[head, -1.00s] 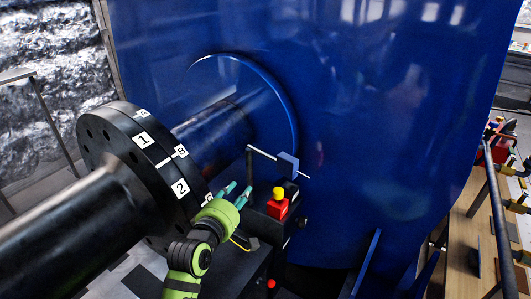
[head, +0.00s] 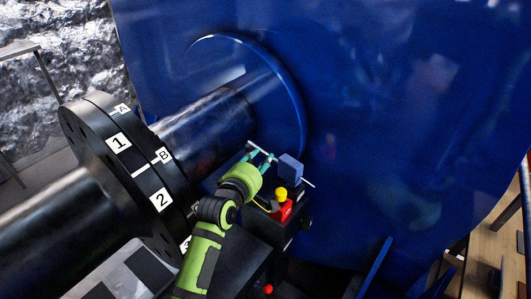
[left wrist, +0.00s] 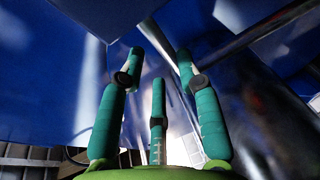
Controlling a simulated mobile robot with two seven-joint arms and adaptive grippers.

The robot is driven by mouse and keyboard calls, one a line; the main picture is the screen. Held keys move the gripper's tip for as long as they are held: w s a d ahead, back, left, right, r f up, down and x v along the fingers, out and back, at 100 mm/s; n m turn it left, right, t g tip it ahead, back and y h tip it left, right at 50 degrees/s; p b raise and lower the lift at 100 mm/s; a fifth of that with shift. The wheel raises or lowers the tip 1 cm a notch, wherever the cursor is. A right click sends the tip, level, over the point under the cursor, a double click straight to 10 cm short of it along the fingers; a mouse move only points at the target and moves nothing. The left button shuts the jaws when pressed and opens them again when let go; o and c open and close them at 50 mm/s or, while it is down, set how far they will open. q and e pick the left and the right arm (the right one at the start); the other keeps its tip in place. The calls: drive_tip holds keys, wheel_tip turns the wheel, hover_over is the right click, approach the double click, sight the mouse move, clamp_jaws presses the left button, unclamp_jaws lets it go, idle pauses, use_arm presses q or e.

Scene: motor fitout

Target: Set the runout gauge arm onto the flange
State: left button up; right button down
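The black flange (head: 138,188), with white labels 1, 2, A and B, stands on the shaft at the left in the head view. What looks like the runout gauge arm is a thin pale rod (head: 259,149) through a blue-grey block (head: 290,168), to the right of the flange. My left gripper (head: 261,160) is at the rod's near-left part, with its teal fingers apart. In the left wrist view my three fingers (left wrist: 158,75) are spread, with a grey bar (left wrist: 165,45) showing between and beyond them. Contact cannot be told. My right gripper is not in view.
A red box (head: 282,211) with a yellow top sits on a dark stand close to my left wrist. The large blue housing (head: 390,130) fills the background. A shaft (head: 205,130) runs from the flange into it. A wooden bench (head: 490,250) is at the far right.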

sight(266, 154)
use_arm(q)
drive_tip(key=x, duration=0.2)
drive_tip(key=shift+w+d+f, duration=0.1)
drive_tip(key=shift+w+f, duration=0.05)
drive_tip(key=shift+w, duration=0.1)
drive_tip(key=shift+w+d+f, duration=0.1)
drive_tip(key=shift+w, duration=0.4)
drive_tip(key=shift+d, duration=0.1)
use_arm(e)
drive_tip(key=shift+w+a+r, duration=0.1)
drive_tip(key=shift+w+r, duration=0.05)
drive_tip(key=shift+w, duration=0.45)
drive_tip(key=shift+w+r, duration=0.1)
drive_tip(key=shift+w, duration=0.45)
use_arm(q)
drive_tip(key=shift+c, duration=0.4)
clamp_jaws()
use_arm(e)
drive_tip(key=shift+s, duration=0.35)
